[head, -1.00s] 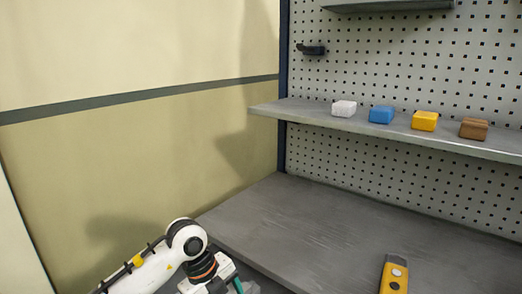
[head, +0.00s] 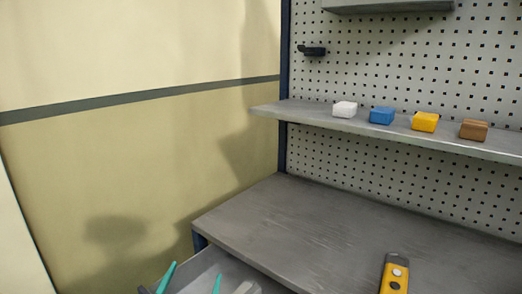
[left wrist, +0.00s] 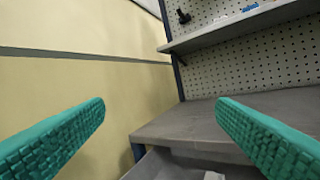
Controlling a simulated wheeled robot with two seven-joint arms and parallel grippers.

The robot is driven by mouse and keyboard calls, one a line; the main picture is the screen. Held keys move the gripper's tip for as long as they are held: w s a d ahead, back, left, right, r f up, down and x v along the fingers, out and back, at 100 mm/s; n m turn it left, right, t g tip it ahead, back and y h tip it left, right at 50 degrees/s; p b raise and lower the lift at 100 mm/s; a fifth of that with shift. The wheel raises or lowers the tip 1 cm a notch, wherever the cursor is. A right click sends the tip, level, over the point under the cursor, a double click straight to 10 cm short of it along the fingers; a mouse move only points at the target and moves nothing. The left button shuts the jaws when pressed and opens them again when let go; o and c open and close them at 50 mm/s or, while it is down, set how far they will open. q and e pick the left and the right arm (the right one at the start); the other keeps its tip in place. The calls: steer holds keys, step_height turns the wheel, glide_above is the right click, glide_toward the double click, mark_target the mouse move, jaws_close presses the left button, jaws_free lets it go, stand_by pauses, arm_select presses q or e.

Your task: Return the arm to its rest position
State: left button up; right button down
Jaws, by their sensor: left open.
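The rest of the left arm is out of the head view. My right gripper is not in view.
An open grey drawer (head: 207,262) juts out below the workbench top (head: 290,220), with a pale item (head: 246,287) in it. A yellow-and-grey device (head: 395,273) lies on the bench. Several coloured blocks, including a blue one (head: 382,115), sit on the shelf (head: 300,113).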

arm_select(q)
steer(key=s+a+f+n+g+y, duration=0.2)
steer(key=s+a+f+g, duration=0.25)
steer(key=f, duration=0.25)
steer(key=s+a+f+n+g+y, duration=0.1)
steer(key=s+a+f+g+y, duration=0.15)
steer(key=s+f+g, duration=0.4)
steer(key=s+f+g+h, duration=0.2)
steer(key=s+f+g, duration=0.55)
steer(key=s, duration=0.65)
step_height(320, 180, down, 25)
steer(key=m, duration=0.1)
steer(key=s+a+f+p, duration=0.1)
steer(key=s+a+f, duration=0.2)
steer(key=s+f, duration=1.4)
steer(key=shift+s+y+p, duration=0.25)
steer(key=shift+y+p, duration=0.1)
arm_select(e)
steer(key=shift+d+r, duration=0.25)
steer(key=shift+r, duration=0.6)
